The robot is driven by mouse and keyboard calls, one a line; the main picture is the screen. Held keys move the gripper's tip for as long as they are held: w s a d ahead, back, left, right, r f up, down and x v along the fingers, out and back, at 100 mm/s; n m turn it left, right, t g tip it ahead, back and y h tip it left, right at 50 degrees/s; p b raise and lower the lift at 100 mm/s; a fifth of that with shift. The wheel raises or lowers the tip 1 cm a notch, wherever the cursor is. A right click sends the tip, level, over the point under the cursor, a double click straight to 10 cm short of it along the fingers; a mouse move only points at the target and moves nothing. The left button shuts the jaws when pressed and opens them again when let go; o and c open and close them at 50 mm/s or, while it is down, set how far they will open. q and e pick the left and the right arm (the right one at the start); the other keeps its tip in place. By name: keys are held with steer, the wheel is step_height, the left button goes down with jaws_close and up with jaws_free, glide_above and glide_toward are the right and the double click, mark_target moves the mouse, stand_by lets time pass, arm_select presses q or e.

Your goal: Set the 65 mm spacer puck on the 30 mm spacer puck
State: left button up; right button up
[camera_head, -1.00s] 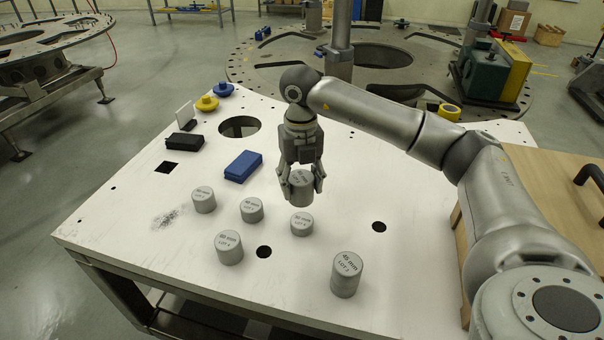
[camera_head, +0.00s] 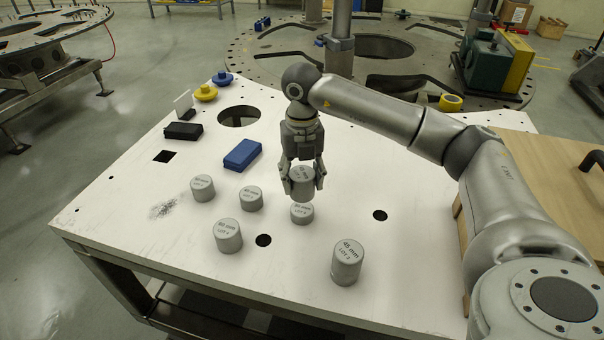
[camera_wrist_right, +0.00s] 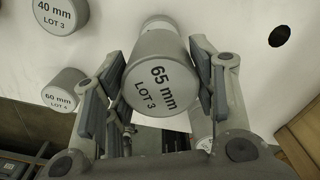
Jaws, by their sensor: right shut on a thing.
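The 65 mm spacer puck (camera_head: 302,184) is a grey cylinder held upright between the fingers of my right gripper (camera_head: 303,188). Its label "65 mm LOT 3" reads clearly in the right wrist view (camera_wrist_right: 155,85), with a finger on each side. A short grey puck (camera_head: 302,214) stands on the table just under the held one, and its label is too small to read surely; it fits the 30 mm puck. Its edge shows behind the held puck in the wrist view (camera_wrist_right: 158,22). I cannot tell whether the two touch. My left gripper is not in view.
Other grey pucks stand nearby: two at left (camera_head: 203,188) (camera_head: 251,198), one at front left (camera_head: 228,236) and a 45 mm one (camera_head: 347,262) at front right. A blue block (camera_head: 242,154) and a black block (camera_head: 184,131) lie behind. The white table (camera_head: 400,240) has several holes.

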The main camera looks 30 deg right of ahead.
steer(key=shift+f+b, duration=1.5)
steer(key=shift+f, duration=0.8)
steer(key=o, duration=1.5)
steer(key=shift+f, duration=0.1)
steer(key=shift+r, duration=0.4)
step_height(320, 180, up, 12)
steer(key=shift+f, duration=0.25)
